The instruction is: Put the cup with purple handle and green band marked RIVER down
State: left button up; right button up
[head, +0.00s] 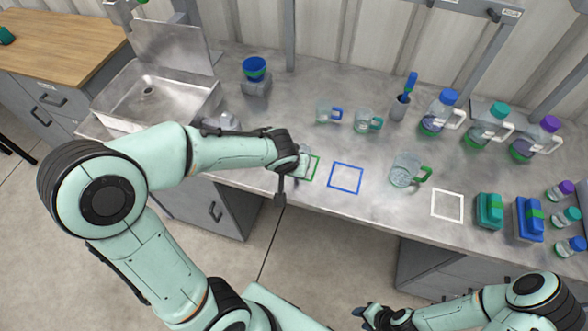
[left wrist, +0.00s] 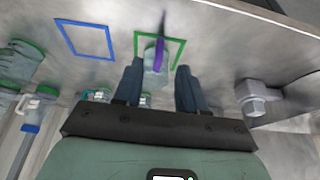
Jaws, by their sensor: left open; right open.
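The cup with the purple handle (left wrist: 159,56) stands within the green square outline (left wrist: 181,44) on the counter. In the head view the cup (head: 304,155) is mostly hidden by my left gripper (head: 287,178). In the left wrist view my left gripper (left wrist: 158,82) is open, its two fingers apart on either side of the handle. I cannot make out the band or the word RIVER. My right gripper (head: 368,316) is open and empty, low in the head view, in front of the counter.
A blue square outline (head: 345,164) lies right of the green one. A glass jug with a green handle (head: 404,170) and a white outline (head: 434,212) are farther right. Two cups, blue-handled (head: 326,112) and teal-handled (head: 366,122), stand behind. Bottles and boxes fill the right end.

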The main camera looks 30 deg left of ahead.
pick_arm(q)
jog(key=v, duration=0.3)
jog(key=shift+s+r, duration=0.25)
jog(key=shift+r, duration=0.05)
dwell(0.3)
